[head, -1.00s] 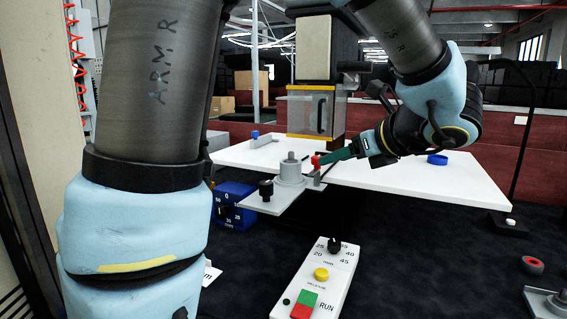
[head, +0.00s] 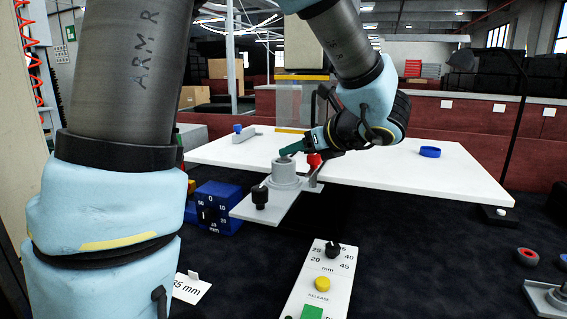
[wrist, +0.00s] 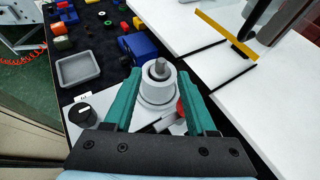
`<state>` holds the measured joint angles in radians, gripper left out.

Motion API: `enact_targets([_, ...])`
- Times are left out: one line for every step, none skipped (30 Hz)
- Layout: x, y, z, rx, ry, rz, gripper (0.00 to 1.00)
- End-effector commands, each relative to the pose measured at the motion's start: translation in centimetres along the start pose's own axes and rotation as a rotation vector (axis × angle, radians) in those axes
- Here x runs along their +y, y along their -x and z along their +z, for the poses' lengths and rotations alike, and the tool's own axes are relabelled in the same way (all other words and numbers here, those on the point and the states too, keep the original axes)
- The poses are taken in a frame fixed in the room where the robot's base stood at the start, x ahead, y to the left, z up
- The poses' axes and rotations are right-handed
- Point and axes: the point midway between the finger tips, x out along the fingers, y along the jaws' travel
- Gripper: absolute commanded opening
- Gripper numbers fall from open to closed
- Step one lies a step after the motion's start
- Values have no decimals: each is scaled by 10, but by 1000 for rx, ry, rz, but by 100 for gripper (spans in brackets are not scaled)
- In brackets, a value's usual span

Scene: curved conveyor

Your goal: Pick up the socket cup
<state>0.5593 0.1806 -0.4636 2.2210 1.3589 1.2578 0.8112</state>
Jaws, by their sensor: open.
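A grey stepped cylinder with a round open top and a metal stud in its middle, apparently the socket cup (wrist: 158,92), stands upright on a grey plate (head: 250,207). It also shows in the head view (head: 285,173). My gripper (wrist: 157,78) is open and empty, with its teal fingers on either side of the cylinder's top in the wrist view. In the head view my gripper (head: 288,151) is just at the top of the cylinder. I cannot tell whether the fingers touch it. The far finger is hidden in the head view.
A red knob (head: 314,160) on a lever stands close beside the cylinder, and a black knob (head: 260,198) is on the plate. A white table (head: 400,175) carries a blue ring (head: 430,151). A control panel (head: 320,280) stands in front.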

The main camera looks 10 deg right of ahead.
Motion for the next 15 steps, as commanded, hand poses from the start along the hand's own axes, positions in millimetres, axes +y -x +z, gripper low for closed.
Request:
enact_targets([0, -7, 2, 2, -2, 5, 57])
enact_targets([0, -11, 2, 3, -2, 5, 57])
enact_targets([0, -18, 4, 2, -2, 6, 57])
enact_targets([0, -23, 4, 2, -2, 7, 57])
enact_targets([-1, -27, 4, 3, -2, 6, 57])
enact_targets([-1, -33, 3, 3, -1, 4, 57])
enact_targets([-1, -36, 3, 3, 0, 4, 57])
enact_targets([-1, -39, 3, 3, 0, 2, 57])
enact_targets([-1, -42, 3, 3, 1, 2, 57])
enact_targets([-1, -44, 3, 3, 2, 1, 57])
enact_targets([-1, -45, 3, 3, 2, 1, 57])
enact_targets([-1, -46, 2, 2, 2, 0, 57])
enact_targets([-1, -47, 2, 2, 2, -1, 57])
enact_targets([-1, -47, 2, 2, 2, -1, 57])
enact_targets([-2, -46, 2, 2, 2, -1, 57])
